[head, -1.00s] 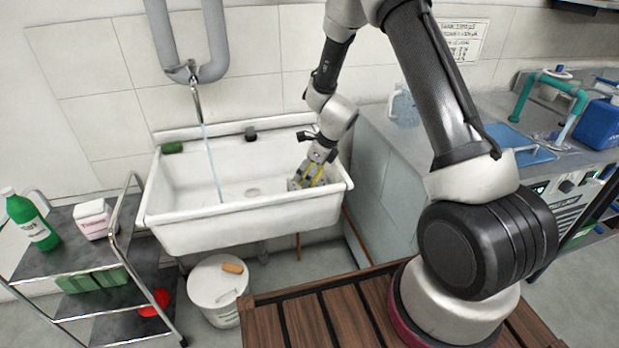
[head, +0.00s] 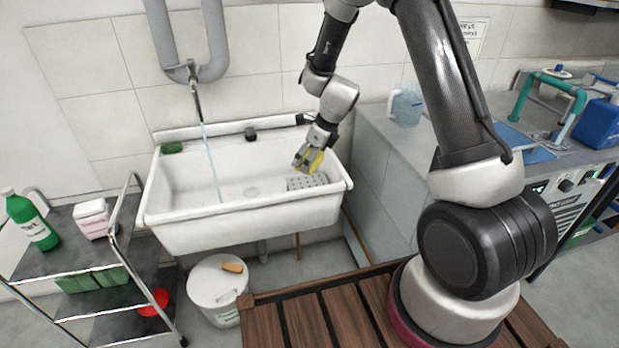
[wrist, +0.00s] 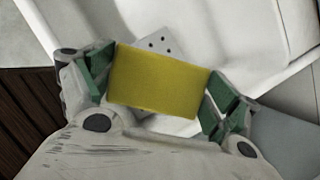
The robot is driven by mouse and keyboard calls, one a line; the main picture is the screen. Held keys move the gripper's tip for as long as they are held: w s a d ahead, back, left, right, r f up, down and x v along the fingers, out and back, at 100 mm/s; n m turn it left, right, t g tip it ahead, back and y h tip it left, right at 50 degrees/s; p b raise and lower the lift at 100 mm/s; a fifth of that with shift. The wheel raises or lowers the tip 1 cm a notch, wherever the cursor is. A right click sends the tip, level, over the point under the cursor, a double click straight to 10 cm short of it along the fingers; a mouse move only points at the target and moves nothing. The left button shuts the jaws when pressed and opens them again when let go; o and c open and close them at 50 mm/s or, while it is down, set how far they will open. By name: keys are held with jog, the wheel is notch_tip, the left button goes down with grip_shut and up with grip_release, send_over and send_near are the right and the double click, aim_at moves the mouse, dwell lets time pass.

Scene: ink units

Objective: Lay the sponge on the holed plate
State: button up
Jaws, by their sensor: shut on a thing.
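A yellow sponge (wrist: 158,82) is held between the two green-padded fingers of my gripper (wrist: 160,88) in the wrist view. In the head view the sponge (head: 314,160) shows at the end of my gripper (head: 309,160), inside the right part of the sink. The grey holed plate (head: 307,182) lies in the sink just below the sponge and in front of it.
The white sink (head: 200,236) has raised walls around the plate, and a thin water stream (head: 211,165) falls at its left. A dark green block (head: 172,147) and a black item (head: 251,134) sit on its back ledge. A white bucket (head: 215,292) stands below.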

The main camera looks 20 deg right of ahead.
aim_at(306, 185)
jog(key=shift+r, duration=0.5)
notch_tip(306, 185, down, 10)
jog(key=shift+r, duration=0.2)
jog(key=o, duration=0.7)
jog(key=shift+f, duration=0.15)
